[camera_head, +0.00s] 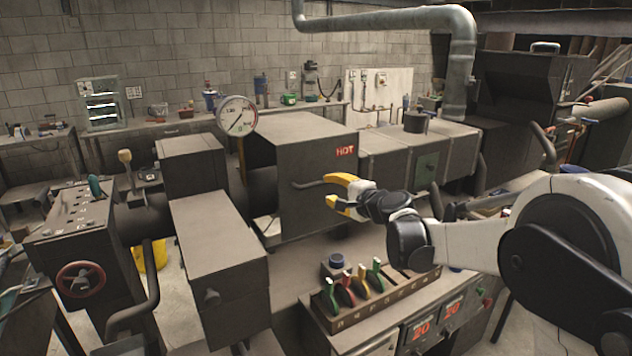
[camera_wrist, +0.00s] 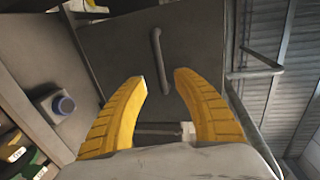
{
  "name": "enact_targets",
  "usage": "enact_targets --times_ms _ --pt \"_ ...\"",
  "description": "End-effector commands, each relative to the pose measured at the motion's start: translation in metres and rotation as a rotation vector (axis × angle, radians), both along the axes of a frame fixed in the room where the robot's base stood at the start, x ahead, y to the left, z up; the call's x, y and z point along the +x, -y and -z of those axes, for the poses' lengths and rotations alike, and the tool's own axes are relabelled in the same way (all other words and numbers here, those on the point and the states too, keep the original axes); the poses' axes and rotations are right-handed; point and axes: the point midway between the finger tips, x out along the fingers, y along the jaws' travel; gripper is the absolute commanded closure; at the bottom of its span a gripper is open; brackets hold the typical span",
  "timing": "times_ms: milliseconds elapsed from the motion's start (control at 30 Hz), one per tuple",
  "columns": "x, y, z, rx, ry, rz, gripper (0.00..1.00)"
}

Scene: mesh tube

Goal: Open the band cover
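A dark box-shaped cover (camera_head: 316,156) with a red HOT label stands in the middle of the head view; I take it to be the band cover. Its bar handle (camera_head: 306,185) sticks out low on the side facing me. In the wrist view, the handle (camera_wrist: 156,58) runs nearly upright on a dark panel (camera_wrist: 120,50). My gripper (camera_head: 331,190) has yellow fingers and is just right of the handle in the head view. In the wrist view, my gripper (camera_wrist: 159,78) is open and empty, with the handle beyond the fingertips, apparently apart from them.
Several coloured levers (camera_head: 360,285) stand on a panel below my gripper. A blue-topped knob (camera_head: 336,262) is beside them and also shows in the wrist view (camera_wrist: 63,104). A dark block (camera_head: 215,250) stands to the left. A round gauge (camera_head: 237,116) is behind it.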

Motion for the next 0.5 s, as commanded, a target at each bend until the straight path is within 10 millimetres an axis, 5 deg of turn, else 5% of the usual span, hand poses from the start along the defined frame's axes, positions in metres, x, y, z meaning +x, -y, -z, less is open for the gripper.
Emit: enact_targets --times_ms 300,500 --pt "0.051 -0.035 0.015 -0.003 0.001 -0.002 0.64" --pt "0.067 -0.046 0.018 -0.004 0.001 -0.001 0.64"
